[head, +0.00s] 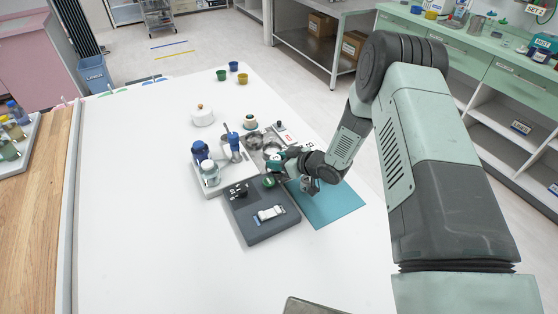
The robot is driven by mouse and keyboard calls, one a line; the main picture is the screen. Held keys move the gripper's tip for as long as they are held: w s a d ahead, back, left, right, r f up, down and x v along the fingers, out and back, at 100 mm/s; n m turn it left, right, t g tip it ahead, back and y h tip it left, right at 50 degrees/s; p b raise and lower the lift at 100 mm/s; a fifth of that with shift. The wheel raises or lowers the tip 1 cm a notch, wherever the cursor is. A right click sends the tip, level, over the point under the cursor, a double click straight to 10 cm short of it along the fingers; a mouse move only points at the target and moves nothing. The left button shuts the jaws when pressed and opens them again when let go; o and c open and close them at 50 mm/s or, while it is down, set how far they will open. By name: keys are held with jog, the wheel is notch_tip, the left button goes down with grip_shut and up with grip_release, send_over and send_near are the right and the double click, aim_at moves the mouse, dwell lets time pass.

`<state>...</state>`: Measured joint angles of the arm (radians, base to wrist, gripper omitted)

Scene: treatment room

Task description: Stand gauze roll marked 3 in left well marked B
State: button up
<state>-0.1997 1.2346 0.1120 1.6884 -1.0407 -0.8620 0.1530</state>
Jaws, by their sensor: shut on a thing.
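My gripper (274,170) is low over the table, at the far edge of a dark grey tray. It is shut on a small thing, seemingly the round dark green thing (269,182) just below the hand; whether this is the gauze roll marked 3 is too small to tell.
The dark grey tray (258,232) bears a black knob and a white item. A white tray (212,190) with blue-topped bottles is to the left. A blue mat (335,208) lies under the wrist. A white lidded pot (202,116) stands behind. The table's left side is clear.

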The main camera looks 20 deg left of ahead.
jog(key=shift+f, duration=0.6)
dwell(0.3)
jog(key=o, duration=0.7)
jog(key=shift+o, duration=0.2)
jog(key=shift+v, duration=5.55)
jog(key=shift+w, duration=0.1)
